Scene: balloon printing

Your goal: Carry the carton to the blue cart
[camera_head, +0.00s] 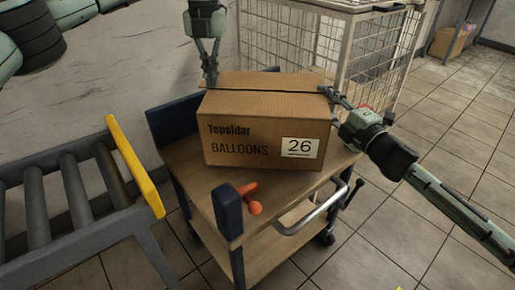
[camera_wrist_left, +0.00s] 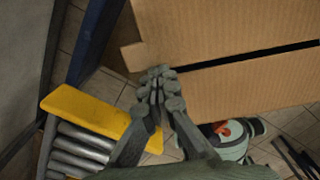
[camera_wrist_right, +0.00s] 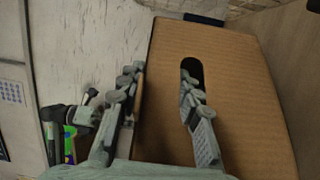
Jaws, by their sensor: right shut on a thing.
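The brown carton (camera_head: 240,135), printed "Tepsidar BALLOONS" with a white "26" label, is upright over the wooden top deck of the cart with blue end panels (camera_head: 187,180). I cannot tell whether its base fully touches the deck. My right gripper (camera_head: 336,102) is at the carton's right side. In the right wrist view one finger goes into the handle slot of the carton (camera_wrist_right: 225,110) and the other stays outside, closed on the wall. My left gripper (camera_head: 211,80) points down at the carton's back left corner; its fingertips (camera_wrist_left: 160,82) are together beside the carton (camera_wrist_left: 240,90), apparently holding nothing.
A roller conveyor (camera_head: 65,190) with a yellow end plate (camera_head: 134,165) stands close to the cart's left. A wire cage (camera_head: 375,60) stands behind it. Tiled floor is clear at right.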

